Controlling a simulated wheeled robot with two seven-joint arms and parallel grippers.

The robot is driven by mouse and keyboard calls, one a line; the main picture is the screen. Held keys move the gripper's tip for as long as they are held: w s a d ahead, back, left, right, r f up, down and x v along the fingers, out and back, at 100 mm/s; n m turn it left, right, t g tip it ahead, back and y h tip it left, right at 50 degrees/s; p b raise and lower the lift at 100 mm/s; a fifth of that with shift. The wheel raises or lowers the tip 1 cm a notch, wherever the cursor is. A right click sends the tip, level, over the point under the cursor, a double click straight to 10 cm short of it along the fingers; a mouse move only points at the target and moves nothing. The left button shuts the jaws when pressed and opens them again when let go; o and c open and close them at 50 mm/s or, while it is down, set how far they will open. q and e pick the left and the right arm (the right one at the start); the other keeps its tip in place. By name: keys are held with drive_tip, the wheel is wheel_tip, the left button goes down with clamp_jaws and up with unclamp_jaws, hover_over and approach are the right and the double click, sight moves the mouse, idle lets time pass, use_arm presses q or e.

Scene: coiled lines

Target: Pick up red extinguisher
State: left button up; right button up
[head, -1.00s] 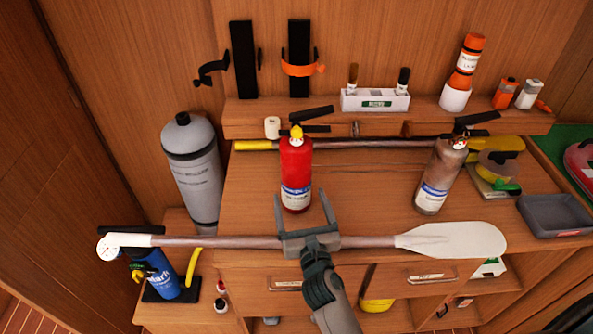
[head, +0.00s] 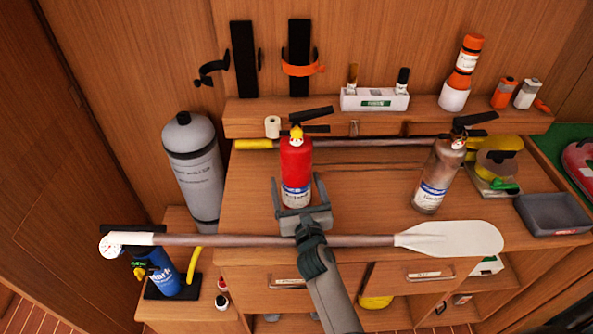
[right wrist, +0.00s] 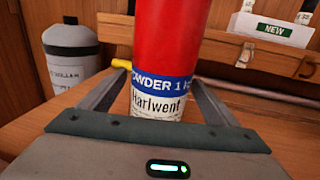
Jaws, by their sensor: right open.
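The red extinguisher (head: 296,162) stands upright on the wooden counter, with a black handle, yellow collar part and a white and blue label. In the head view my right gripper (head: 298,184) is at its lower body, with one finger on each side. In the right wrist view the red extinguisher (right wrist: 172,50) fills the middle, between the spread fingers of my right gripper (right wrist: 163,88). The gripper is open; gaps show beside the label, though the fingertips are partly hidden behind the body. My left gripper is not in view.
A paddle (head: 370,240) lies across the counter's front edge, under my right arm. A brownish extinguisher (head: 438,175) stands to the right, near a grey tray (head: 553,214). A yellow-ended pole (head: 350,143) lies behind. A grey cylinder (head: 196,170) stands at left.

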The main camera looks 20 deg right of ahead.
sight(299, 171)
idle(0.3)
drive_tip(key=c, duration=1.5)
drive_tip(key=shift+o, duration=0.2)
drive_tip(key=shift+w+r, duration=0.1)
drive_tip(key=shift+r, duration=0.15)
drive_tip(key=r, duration=0.4)
drive_tip(key=shift+d+r, duration=0.25)
drive_tip(key=shift+d, duration=0.05)
drive_tip(key=s+d+r, duration=0.2)
drive_tip(key=d+r, duration=0.4)
drive_tip(key=d, duration=0.4)
drive_tip(key=shift+s+d+r+b, duration=0.25)
drive_tip(key=shift+s+d+b, duration=0.1)
drive_tip(key=shift+s+b, duration=0.1)
